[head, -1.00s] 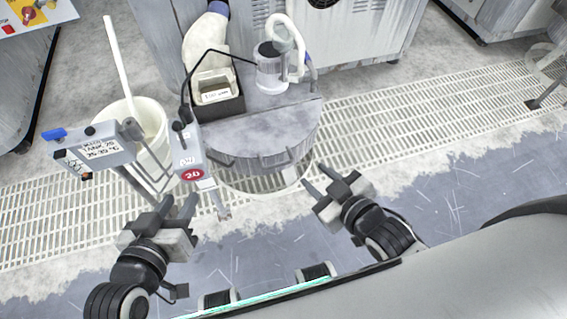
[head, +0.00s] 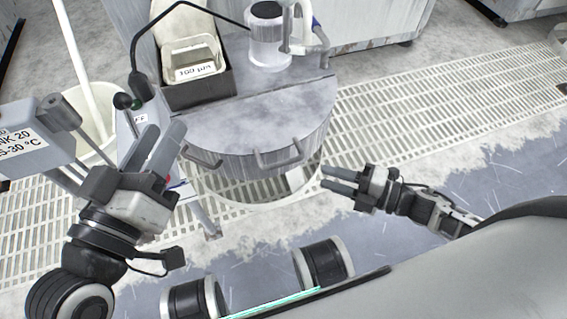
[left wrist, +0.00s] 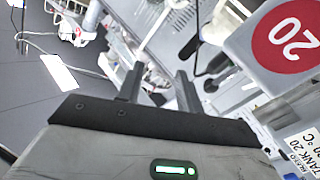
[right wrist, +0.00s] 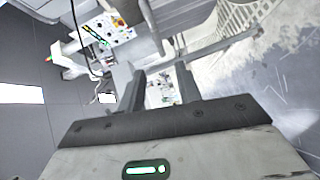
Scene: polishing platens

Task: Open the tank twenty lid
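Tank twenty's round grey lid (head: 265,125) lies flat and closed on the white tank in the head view. Its front half carries two bar handles, a left one (head: 203,161) and a right one (head: 282,158). My left gripper (head: 166,130) is open and empty, left of the left handle and apart from it. In the left wrist view its fingers (left wrist: 160,82) are spread beside a red "20" label (left wrist: 292,36). My right gripper (head: 326,179) is open and empty, right of the right handle and pointing left toward it. Its spread fingers also show in the right wrist view (right wrist: 160,85).
A black box with a white filter tray (head: 197,70) and a pump canister (head: 267,38) stand on the lid's rear half. A tank 20 sign box (head: 22,138) and white bucket (head: 92,125) are at left, near my left arm. Floor grating (head: 420,110) lies right.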

